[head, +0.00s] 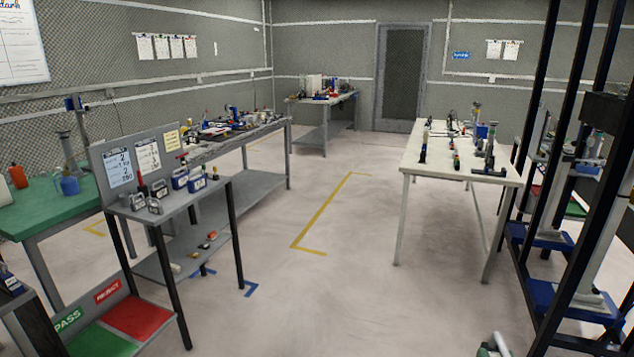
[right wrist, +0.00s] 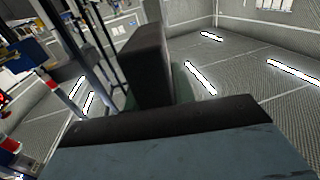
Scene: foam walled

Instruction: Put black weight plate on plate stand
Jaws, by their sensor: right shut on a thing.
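My right gripper (head: 495,345) shows only as a small pale and green part at the bottom edge of the head view, right of centre. In the right wrist view its dark jaw parts (right wrist: 165,102) fill the middle and bottom, with a grey-blue surface in front. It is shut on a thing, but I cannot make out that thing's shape. I cannot pick out the black weight plate or the plate stand for certain in either view. My left gripper is not in view.
A black-framed rack with blue bases (head: 560,300) stands close at the right. A white table (head: 430,165) with tools is beyond it. A grey bench (head: 205,190) and red and green PASS/REJECT pads (head: 140,318) are at the left. The middle floor is clear.

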